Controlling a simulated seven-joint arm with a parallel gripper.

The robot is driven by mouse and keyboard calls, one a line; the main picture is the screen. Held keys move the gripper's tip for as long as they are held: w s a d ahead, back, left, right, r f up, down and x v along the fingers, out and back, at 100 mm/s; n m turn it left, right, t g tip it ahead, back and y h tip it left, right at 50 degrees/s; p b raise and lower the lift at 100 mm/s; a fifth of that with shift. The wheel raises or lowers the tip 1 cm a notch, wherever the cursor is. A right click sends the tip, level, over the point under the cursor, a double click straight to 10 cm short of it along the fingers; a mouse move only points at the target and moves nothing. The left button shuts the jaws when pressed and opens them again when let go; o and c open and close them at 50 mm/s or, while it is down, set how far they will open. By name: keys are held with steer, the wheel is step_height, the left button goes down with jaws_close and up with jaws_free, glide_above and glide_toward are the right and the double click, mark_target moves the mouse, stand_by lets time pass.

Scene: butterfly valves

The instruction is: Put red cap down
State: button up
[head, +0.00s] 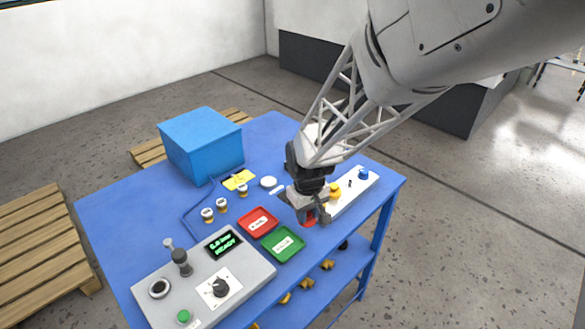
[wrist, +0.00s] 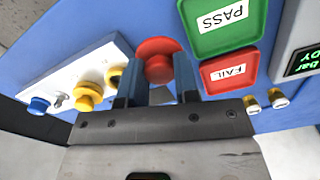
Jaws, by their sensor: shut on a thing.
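The red cap (wrist: 158,62) is between the fingers of my gripper (wrist: 156,92) in the wrist view. In the head view my gripper (head: 312,205) is shut on the red cap (head: 309,220), and its fingers partly hide the cap. The gripper is over the right part of the blue table, beside the red FAIL tray (head: 258,222) and the green PASS tray (head: 284,244). I cannot tell whether the cap touches the table.
A white fixture (head: 352,190) with a yellow part (head: 335,191) and a blue knob (head: 364,173) stands close to the gripper's right. A grey control panel (head: 203,282) fills the front left. A blue box (head: 201,146) stands at the back left.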

steer(key=w+a, duration=0.1)
steer(key=w, duration=0.4)
steer(key=w+a+f, duration=0.1)
steer(key=w, duration=0.4)
steer(key=w+a, duration=0.2)
steer(key=w, duration=0.3)
steer(key=shift+w+a+f, duration=0.1)
steer(key=shift+w+f, duration=0.1)
steer(key=shift+w, duration=0.05)
steer(key=shift+f, duration=0.1)
steer(key=shift+f, duration=1.7)
steer(key=shift+f, duration=0.1)
steer(key=o, duration=0.9)
step_height(320, 180, up, 12)
